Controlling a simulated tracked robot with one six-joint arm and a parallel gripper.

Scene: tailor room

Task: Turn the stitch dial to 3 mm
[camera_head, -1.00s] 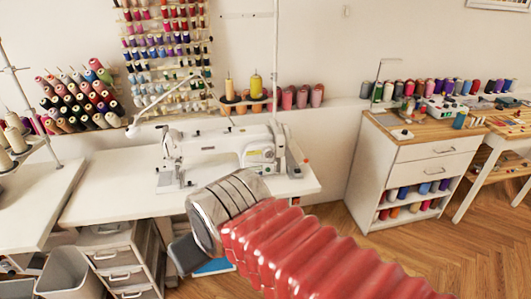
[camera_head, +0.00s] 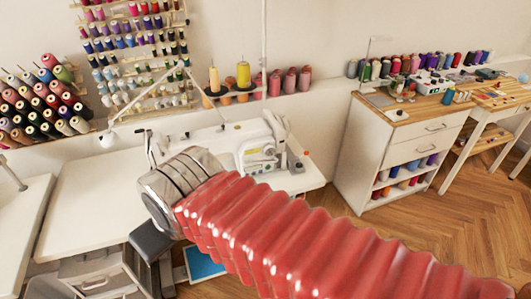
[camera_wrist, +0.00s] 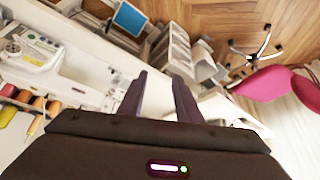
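The white sewing machine (camera_head: 262,136) stands on a white table at the centre of the head view. I cannot read any marking or pick out the stitch dial surely. My gripper (camera_wrist: 158,82) shows two dark fingers apart with nothing between them, well to the right of the machine in the wrist view. Its fingertips cannot be made out in the head view.
The white table (camera_head: 95,190) has a clear left part. Thread cones (camera_head: 243,75) stand behind the machine. A wooden-topped cabinet (camera_head: 405,150) is at the right, with open floor (camera_head: 410,235) before it. In the wrist view a pink chair (camera_wrist: 265,95) is at the right.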

